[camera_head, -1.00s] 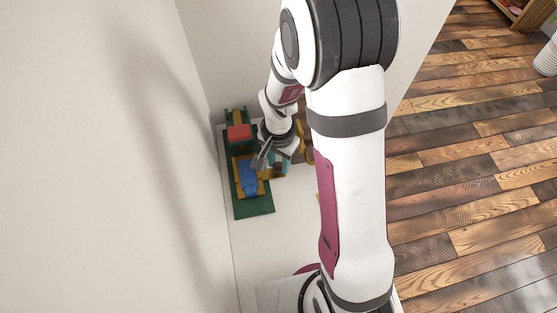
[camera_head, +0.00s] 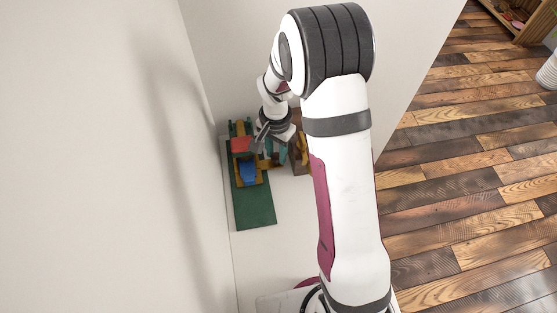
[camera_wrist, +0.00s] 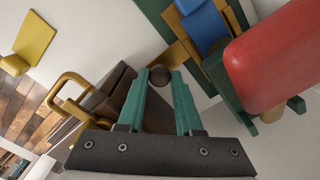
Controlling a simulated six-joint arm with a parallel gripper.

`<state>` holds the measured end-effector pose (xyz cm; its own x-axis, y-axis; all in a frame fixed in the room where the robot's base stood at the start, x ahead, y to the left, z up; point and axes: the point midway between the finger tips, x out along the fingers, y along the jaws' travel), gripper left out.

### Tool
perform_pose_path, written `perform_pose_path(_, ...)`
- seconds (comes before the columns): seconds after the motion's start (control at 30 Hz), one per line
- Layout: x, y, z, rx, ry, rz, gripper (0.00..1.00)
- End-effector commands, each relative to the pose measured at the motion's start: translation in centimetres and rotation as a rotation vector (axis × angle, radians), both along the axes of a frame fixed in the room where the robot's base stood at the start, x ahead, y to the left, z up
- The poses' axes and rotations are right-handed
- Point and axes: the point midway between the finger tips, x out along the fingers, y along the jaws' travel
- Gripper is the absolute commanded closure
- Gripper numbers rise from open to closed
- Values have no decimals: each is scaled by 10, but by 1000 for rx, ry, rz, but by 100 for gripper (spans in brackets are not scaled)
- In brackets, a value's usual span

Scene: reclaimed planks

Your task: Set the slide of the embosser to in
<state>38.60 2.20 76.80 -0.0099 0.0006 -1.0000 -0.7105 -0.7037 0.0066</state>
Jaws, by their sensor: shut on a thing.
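The embosser stands by the wall in the head view, with a long green base (camera_head: 255,210) and a red block (camera_head: 241,145) near its far end. Its slide, a yellow carriage with a blue top (camera_head: 248,171), sits close against the near side of the red block. In the wrist view a dark round knob (camera_wrist: 160,75) is on the slide's side, between the teal fingertips of my gripper (camera_wrist: 160,84). My gripper is shut on this knob. The blue top (camera_wrist: 203,27) and red block (camera_wrist: 275,55) also show there, close together. The knob is hidden in the head view.
A brown box (camera_wrist: 118,95) with a yellow handle (camera_wrist: 66,92) stands close beside my gripper. A separate yellow piece (camera_wrist: 30,42) is at the upper left of the wrist view. The wall runs close along the embosser's left side. The near half of the green base is bare.

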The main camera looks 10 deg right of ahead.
Motion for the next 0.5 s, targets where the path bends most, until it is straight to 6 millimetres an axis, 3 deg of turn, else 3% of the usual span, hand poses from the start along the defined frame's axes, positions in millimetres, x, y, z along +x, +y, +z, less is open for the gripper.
perform_pose_path(0.2,6,0,1,-1,-21,8,100)
perform_pose_path(0.23,7,0,1,-1,-21,8,64)
perform_pose_path(0.4,5,0,1,-1,-18,7,36)
perform_pose_path(0.5,5,0,1,-1,-15,6,36)
